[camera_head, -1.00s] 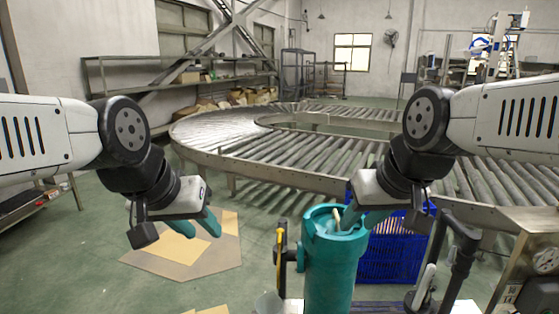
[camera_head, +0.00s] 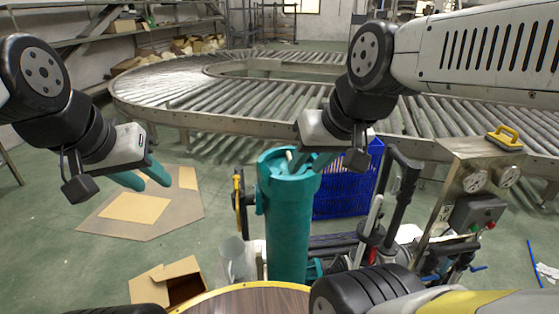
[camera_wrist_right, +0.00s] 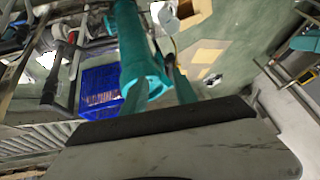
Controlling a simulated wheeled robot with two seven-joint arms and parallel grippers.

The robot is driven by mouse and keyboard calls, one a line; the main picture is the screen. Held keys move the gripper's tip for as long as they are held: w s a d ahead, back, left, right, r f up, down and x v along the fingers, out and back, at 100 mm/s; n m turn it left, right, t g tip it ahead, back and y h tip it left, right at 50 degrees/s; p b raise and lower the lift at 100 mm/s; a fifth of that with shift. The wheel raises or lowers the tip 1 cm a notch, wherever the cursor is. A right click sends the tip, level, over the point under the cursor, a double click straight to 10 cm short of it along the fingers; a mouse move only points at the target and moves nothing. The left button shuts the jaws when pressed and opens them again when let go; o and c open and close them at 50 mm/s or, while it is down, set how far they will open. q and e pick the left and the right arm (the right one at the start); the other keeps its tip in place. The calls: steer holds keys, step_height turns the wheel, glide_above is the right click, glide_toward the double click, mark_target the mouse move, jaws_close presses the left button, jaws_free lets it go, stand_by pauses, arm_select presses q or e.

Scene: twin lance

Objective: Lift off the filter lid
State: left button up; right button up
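The teal filter (camera_head: 287,225) stands upright near the middle of the head view. Its round top (camera_head: 270,163) has a raised rim, with a small cream piece (camera_head: 290,156) inside; I cannot make out a separate lid. My right gripper (camera_head: 308,161) is over the right side of this top, and its fingers partly hide it. In the right wrist view the filter (camera_wrist_right: 136,48) is close beyond the gripper (camera_wrist_right: 160,90), whose teal fingers stand apart. I see no clear grip, and contact with the rim is unclear. My left gripper (camera_head: 143,180) hangs open and empty, left of the filter.
A roller conveyor (camera_head: 200,95) curves behind the filter. A blue crate (camera_head: 345,192) stands behind it to the right. A gauge panel (camera_head: 480,165) with a yellow-handled item (camera_head: 505,137) is at the right. An open cardboard box (camera_head: 170,282) and a round wooden top (camera_head: 245,300) are in front.

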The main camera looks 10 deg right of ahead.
steer(key=shift+o, duration=0.5)
steer(key=shift+w, duration=0.1)
steer(key=g+h, duration=0.2)
steer(key=h, duration=0.3)
glide_above(289, 155)
steer(key=s, duration=0.2)
step_height(289, 155, down, 13)
steer(key=shift+m, duration=0.4)
steer(key=x, duration=0.3)
steer(key=a+x, duration=0.1)
steer(key=x, duration=0.3)
steer(key=shift+s+a+f, duration=0.1)
steer(key=shift+a+f, duration=0.1)
steer(key=shift+a, duration=0.05)
jaws_close()
steer(key=shift+r, duration=0.1)
